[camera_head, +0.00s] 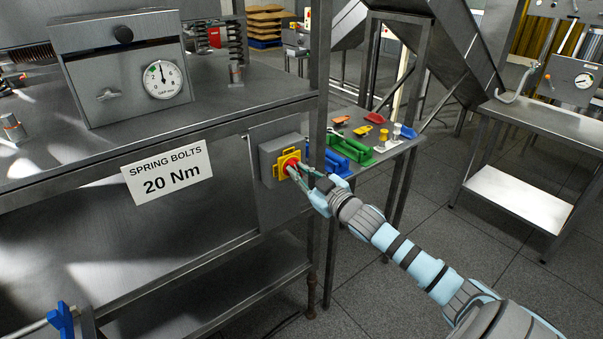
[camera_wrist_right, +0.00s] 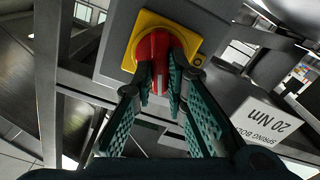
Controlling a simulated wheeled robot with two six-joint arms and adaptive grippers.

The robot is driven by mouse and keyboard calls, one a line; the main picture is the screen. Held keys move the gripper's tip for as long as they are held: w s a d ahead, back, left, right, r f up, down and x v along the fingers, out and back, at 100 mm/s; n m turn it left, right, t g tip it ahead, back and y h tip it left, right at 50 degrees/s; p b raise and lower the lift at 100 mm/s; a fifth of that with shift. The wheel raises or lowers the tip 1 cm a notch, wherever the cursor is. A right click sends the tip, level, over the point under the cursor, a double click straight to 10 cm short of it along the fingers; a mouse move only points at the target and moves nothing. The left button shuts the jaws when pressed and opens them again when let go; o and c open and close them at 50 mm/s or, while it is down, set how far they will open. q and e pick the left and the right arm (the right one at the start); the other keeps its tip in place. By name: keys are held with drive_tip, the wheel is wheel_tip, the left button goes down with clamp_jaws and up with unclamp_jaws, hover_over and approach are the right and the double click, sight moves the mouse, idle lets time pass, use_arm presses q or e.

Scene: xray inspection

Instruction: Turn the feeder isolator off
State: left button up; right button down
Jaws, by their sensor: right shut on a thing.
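The feeder isolator is a grey box (camera_head: 277,150) with a yellow plate (camera_head: 279,171) and a red rotary handle (camera_head: 291,164), mounted on the side of the steel bench. In the right wrist view the red handle (camera_wrist_right: 158,47) stands out from the yellow plate (camera_wrist_right: 196,58). My right gripper (camera_head: 299,171) reaches the handle from the right. Its two green fingers (camera_wrist_right: 160,85) are closed on either side of the handle's end in the right wrist view. The fingers hide part of the handle. My left gripper is not in view.
A steel upright (camera_head: 319,85) stands just right of the isolator. A small side table (camera_head: 387,153) with blue, green, red and yellow parts is behind my right gripper. A "SPRING BOLTS 20 Nm" sign (camera_head: 167,172) hangs left of the isolator.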

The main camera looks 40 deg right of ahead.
drive_tip(key=shift+a+f+n+b, duration=0.15)
drive_tip(key=shift+n+b, duration=0.45)
drive_tip(key=shift+n, duration=2.7)
drive_tip(key=shift+a+f+n+b, duration=0.1)
drive_tip(key=shift+n+b, duration=0.45)
drive_tip(key=shift+n, duration=2.75)
drive_tip(key=c, duration=1.7)
unclamp_jaws()
drive_tip(key=shift+o, duration=0.5)
drive_tip(key=shift+w+d, duration=0.1)
